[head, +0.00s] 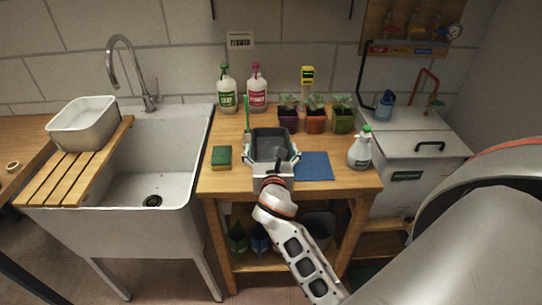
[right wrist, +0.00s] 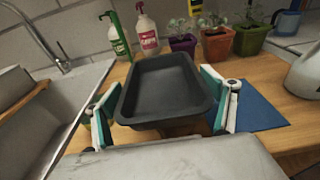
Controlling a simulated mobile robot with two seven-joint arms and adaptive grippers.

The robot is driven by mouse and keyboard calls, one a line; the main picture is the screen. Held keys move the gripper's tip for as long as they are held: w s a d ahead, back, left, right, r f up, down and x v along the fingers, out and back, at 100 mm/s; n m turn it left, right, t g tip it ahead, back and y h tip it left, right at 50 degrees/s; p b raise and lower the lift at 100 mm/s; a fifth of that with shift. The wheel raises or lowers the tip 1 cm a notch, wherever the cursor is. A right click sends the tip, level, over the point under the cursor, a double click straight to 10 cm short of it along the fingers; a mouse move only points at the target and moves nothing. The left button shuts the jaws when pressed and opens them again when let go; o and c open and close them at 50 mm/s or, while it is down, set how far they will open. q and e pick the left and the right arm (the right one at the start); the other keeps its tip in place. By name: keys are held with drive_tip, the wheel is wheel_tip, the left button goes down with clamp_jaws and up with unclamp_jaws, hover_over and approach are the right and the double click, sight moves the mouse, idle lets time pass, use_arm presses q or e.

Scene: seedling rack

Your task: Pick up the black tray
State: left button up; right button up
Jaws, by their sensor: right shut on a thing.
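The black tray (head: 270,147) is a dark, empty, open rectangular tray over the wooden table, left of the blue mat. It fills the middle of the right wrist view (right wrist: 165,85). My right gripper (head: 271,163) comes from the front, with one teal-padded finger on each side of the tray; the fingers also show in the right wrist view (right wrist: 164,105). The gripper is shut on the tray, which looks about level. I cannot tell whether its underside touches the table. My left gripper is out of view.
A green-yellow sponge (head: 222,156) lies left of the tray, the blue mat (head: 314,166) and a white spray bottle (head: 360,149) right. Behind are two bottles (head: 257,90) and three potted seedlings (head: 316,119). A sink (head: 160,160) adjoins the table's left side.

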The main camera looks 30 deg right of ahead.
sight(271, 158)
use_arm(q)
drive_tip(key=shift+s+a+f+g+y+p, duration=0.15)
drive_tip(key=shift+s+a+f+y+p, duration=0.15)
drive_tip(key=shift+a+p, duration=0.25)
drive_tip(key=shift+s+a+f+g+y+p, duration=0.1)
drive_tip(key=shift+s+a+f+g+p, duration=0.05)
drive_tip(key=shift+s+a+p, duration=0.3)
use_arm(e)
wheel_tip(271, 158, up, 14)
drive_tip(key=shift+f, duration=0.2)
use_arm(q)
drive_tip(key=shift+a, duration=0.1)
